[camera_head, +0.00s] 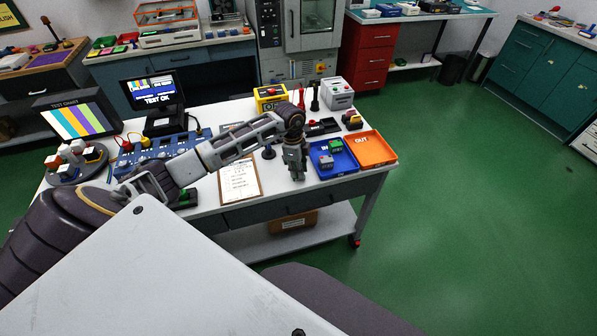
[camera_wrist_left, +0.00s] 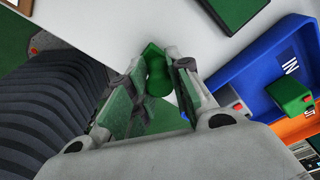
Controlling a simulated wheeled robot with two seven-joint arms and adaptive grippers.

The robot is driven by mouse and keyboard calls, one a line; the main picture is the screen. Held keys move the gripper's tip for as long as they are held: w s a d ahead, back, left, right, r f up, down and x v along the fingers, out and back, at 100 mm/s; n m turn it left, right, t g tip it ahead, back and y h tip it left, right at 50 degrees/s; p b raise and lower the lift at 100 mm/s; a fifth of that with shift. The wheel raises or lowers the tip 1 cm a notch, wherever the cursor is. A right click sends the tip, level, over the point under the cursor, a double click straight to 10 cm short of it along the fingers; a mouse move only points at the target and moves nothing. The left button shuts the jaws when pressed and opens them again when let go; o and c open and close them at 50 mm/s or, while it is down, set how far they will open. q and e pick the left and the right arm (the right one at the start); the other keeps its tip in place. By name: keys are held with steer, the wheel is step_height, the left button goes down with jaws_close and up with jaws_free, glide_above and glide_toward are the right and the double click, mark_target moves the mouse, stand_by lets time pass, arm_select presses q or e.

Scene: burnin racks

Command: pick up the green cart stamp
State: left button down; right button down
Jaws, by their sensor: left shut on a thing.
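The green cart stamp (camera_wrist_left: 157,78) has a rounded green knob and shows between the fingers of my left gripper (camera_wrist_left: 163,65) in the left wrist view. The fingers are closed on it. In the head view my left gripper (camera_head: 297,174) points down over the front part of the white table (camera_head: 205,205), between the clipboard and the blue tray. The stamp cannot be made out there. Whether its base touches the table is hard to tell. My right gripper is in neither view.
The clipboard (camera_head: 240,182) lies to the left. A yellow box (camera_head: 270,97) and a grey box (camera_head: 338,93) stand behind.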

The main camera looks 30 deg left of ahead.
arm_select(q)
step_height(320, 180, up, 9)
steer(key=shift+r+b, duration=0.15)
steer(key=shift+b, duration=0.25)
steer(key=shift+r, duration=0.35)
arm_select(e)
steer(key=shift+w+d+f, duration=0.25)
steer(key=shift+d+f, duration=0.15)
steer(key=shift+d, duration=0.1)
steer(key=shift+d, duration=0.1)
arm_select(q)
steer(key=c, duration=2)
jaws_free()
steer(key=shift+c, duration=1)
steer(key=shift+o, duration=1)
steer(key=shift+c, duration=0.5)
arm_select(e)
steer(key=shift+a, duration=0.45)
